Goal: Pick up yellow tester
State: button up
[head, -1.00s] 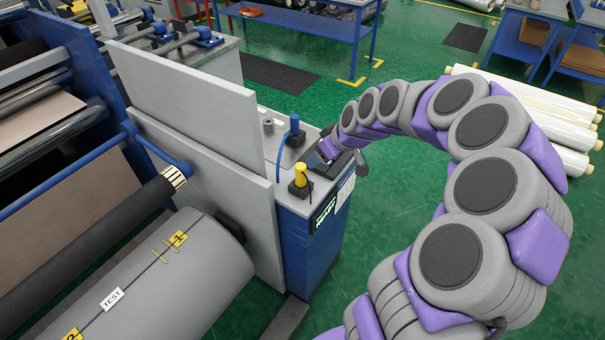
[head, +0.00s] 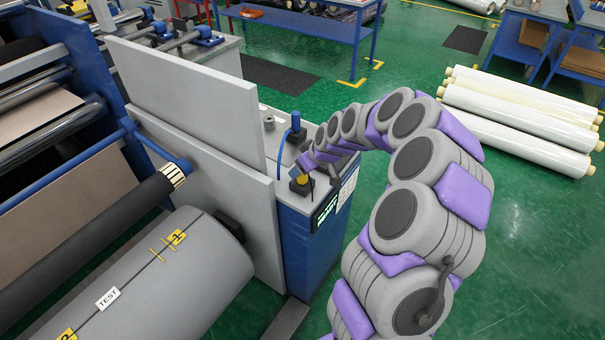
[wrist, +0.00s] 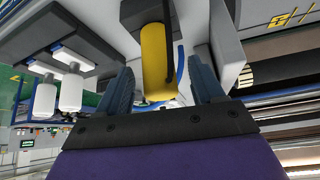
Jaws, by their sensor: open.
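The yellow tester (head: 302,180) stands on top of the blue and grey cabinet (head: 300,243), partly hidden by my gripper in the head view. In the wrist view the yellow tester (wrist: 157,62) is a yellow cylinder with a dark base, and it lies between my two fingers. My gripper (wrist: 160,90) is open, with one blue-grey finger on each side of the tester. Gaps show between the fingers and the tester. My gripper also shows at the cabinet top in the head view (head: 306,168), small and partly covered by my arm.
A blue-topped device (head: 296,128) stands just behind the tester on the cabinet. A tall grey panel (head: 200,150) rises to its left. A large grey roll (head: 170,275) lies at lower left. White wrapped rolls (head: 515,125) lie on the green floor at right.

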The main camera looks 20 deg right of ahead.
jog(key=x, duration=0.3)
jog(key=shift+w+f+b, duration=0.1)
jog(key=shift+f+b, duration=0.25)
jog(key=shift+b, duration=0.05)
jog(key=shift+r, duration=0.1)
jog(key=shift+c, duration=0.3)
grip_shut()
